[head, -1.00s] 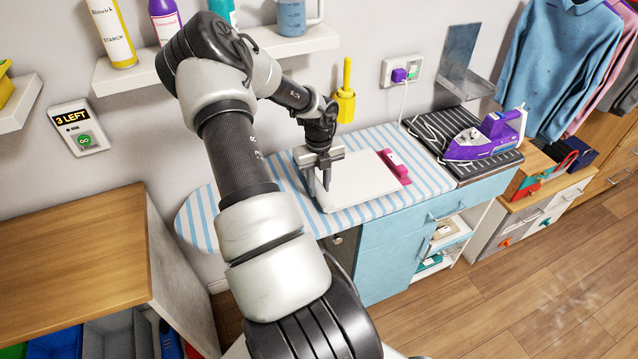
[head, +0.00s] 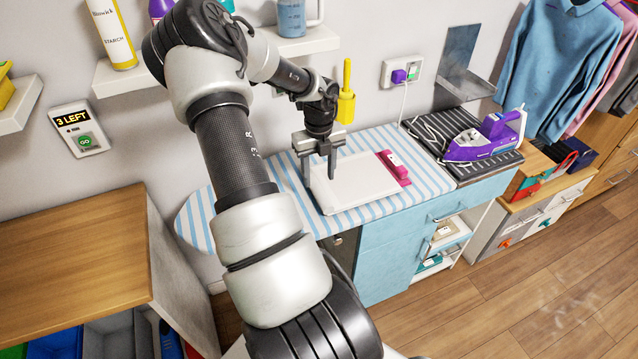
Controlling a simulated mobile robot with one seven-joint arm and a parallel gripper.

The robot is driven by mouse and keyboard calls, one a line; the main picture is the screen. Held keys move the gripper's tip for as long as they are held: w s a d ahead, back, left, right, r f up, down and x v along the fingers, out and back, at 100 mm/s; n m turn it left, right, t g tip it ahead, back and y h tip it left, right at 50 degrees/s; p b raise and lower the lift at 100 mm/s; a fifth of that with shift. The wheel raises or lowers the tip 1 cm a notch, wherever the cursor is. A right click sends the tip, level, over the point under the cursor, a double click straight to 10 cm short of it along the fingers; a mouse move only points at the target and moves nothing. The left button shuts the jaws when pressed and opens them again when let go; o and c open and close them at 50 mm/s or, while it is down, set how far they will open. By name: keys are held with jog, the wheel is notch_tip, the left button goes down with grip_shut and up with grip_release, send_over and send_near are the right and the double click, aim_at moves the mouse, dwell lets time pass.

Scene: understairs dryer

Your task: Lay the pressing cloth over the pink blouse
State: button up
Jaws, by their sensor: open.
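The white pressing cloth (head: 358,187) lies flat and spread on the blue-and-white striped ironing board. The pink blouse (head: 396,168) shows as a pink strip with a small pale patch along the cloth's right edge. The rest of the blouse is hidden, and the cloth appears to lie over it. My gripper (head: 320,180) is open above the left part of the cloth, its two fingers pointing down with nothing visible between them. I cannot tell whether the fingertips touch the cloth.
The striped board (head: 430,182) is bare around the cloth. A purple iron (head: 484,140) rests on a dark ribbed pad (head: 436,130) to the right. A shelf (head: 290,46) with bottles is behind my arm. A wooden counter (head: 70,240) stands at the left.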

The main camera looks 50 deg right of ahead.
notch_tip(320, 180, up, 12)
jog(key=shift+r+p, duration=0.25)
jog(key=shift+p, duration=0.05)
